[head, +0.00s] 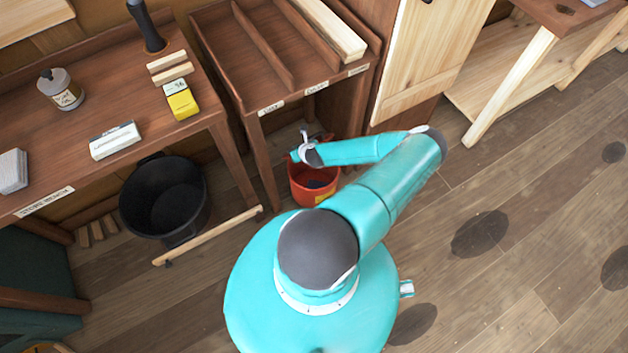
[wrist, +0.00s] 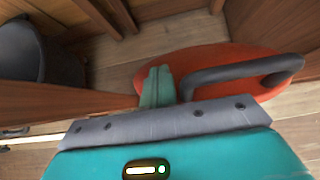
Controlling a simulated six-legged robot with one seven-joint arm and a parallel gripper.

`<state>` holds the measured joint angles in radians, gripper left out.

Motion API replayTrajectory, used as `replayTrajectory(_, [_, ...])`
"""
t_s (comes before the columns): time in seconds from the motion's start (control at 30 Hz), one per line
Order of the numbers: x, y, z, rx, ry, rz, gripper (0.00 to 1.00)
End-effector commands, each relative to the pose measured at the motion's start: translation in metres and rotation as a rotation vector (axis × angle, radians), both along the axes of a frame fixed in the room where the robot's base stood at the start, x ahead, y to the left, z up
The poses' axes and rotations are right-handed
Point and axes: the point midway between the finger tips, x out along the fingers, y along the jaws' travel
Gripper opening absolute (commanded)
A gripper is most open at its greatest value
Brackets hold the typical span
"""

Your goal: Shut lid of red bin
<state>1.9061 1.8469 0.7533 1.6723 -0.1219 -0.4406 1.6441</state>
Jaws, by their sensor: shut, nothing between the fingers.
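In the head view my gripper (head: 299,151) is above the bin's back left rim, and my arm hides part of the bin.
A black bucket (head: 165,197) stands to the left under the workbench (head: 75,140). The shelf unit (head: 275,85) rises close behind the bin, with its leg just left of it. A wooden bar (head: 210,235) lies low in front of the bucket. Floor to the right is open.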

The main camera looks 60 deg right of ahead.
Motion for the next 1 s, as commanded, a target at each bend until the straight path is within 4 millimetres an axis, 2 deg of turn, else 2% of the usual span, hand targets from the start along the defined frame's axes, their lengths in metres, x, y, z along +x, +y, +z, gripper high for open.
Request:
replayTrajectory(0.33, [-0.002,0.001,-0.002,0.001,0.0,-0.001,0.0])
replayTrajectory(0.67, [-0.024,0.014,-0.02,0.002,0.0,-0.001,0.0])
replayTrajectory(1.0, [-0.025,0.015,-0.021,0.001,0.0,0.001,0.0])
